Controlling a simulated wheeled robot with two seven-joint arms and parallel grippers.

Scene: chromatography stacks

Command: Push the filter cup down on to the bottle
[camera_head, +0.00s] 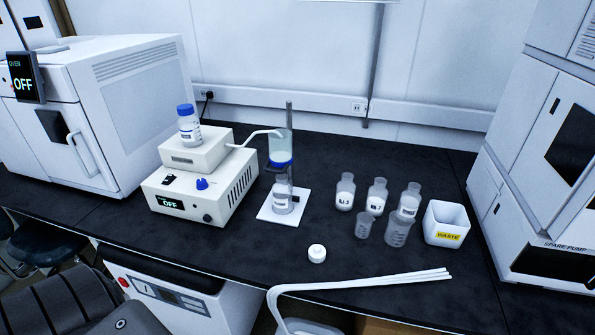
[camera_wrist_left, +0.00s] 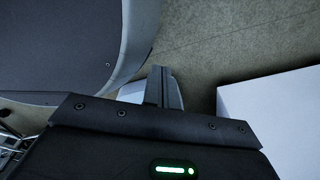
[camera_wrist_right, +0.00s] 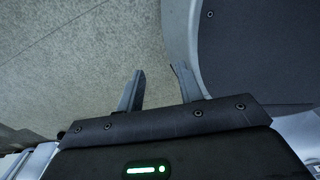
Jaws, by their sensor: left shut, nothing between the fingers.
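The filter cup (camera_head: 281,146), clear with a blue collar at its lower end, stands above the bottle (camera_head: 282,197) in the head view. The bottle is small, clear and labelled, upright on a white stand base (camera_head: 266,212) with a grey post. I cannot tell whether the cup's lower end touches the bottle's neck. My left gripper (camera_wrist_left: 164,88) shows only in the left wrist view, shut and empty. My right gripper (camera_wrist_right: 156,72) shows only in the right wrist view, open and empty. Both are over the floor, away from the cup.
A pump unit (camera_head: 198,190) with a blue-capped bottle (camera_head: 188,124) stands left of the stand, its white spout reaching to the cup. Several bottles and beakers (camera_head: 397,232) and a waste bin (camera_head: 446,224) stand right. A white cap (camera_head: 317,253) and white tubes (camera_head: 360,284) are in front.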

